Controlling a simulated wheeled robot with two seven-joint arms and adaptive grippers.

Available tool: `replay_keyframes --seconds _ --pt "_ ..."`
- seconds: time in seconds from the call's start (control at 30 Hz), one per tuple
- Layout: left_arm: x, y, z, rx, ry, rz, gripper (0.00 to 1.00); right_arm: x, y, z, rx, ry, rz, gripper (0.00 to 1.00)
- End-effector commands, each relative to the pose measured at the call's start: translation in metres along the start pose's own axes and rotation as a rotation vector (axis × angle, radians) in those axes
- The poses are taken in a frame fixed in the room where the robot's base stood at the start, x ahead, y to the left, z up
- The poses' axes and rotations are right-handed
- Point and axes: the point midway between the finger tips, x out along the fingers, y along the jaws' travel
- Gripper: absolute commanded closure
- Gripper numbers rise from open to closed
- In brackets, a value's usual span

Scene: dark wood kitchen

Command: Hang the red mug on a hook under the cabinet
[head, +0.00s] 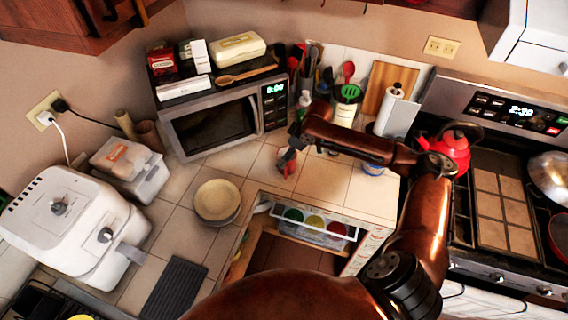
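The red mug (286,168) stands on the tiled counter in front of the microwave, small in the head view. My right gripper (287,155) reaches down to it from the right, its fingers at the mug's rim and covering part of it. Whether the fingers are closed on the mug is too small to tell. Part of a wooden cabinet (412,8) shows at the top edge, with small hook-like shapes at its underside, mostly cut off. My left gripper is not in view.
The microwave (215,130) with boxes on top stands behind the mug. A utensil crock (345,108) and red kettle (450,150) are to the right. Stacked bowls (217,202) and a white air fryer (72,228) are left.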

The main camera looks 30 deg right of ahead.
Motion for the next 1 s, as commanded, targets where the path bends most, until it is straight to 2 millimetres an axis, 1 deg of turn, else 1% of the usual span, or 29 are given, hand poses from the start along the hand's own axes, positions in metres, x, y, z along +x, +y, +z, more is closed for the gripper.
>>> replay_keyframes --seconds 0.1,0.23,0.37,0.5,0.6,0.7,0.87,1.0 --pt "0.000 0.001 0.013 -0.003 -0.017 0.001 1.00 0.012 0.002 0.004 0.005 -0.002 0.001 0.25" --pt "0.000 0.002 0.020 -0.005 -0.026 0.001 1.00 0.025 0.003 0.004 0.005 -0.002 0.001 0.25" --pt "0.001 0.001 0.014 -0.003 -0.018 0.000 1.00 0.042 0.006 0.001 0.005 -0.001 0.000 0.25" --pt "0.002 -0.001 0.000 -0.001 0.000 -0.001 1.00 0.062 0.008 0.000 0.003 -0.002 0.000 0.25" --pt "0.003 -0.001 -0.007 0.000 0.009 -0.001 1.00 0.071 0.008 0.000 0.002 -0.001 0.001 0.25" --pt "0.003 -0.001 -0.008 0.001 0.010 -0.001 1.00 0.075 0.008 -0.001 0.000 -0.001 0.000 0.25" --pt "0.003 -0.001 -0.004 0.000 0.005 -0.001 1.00 0.074 0.008 -0.001 0.000 -0.002 0.001 0.25" --pt "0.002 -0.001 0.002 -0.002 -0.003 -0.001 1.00 0.074 0.008 -0.001 0.000 -0.002 0.001 0.33"
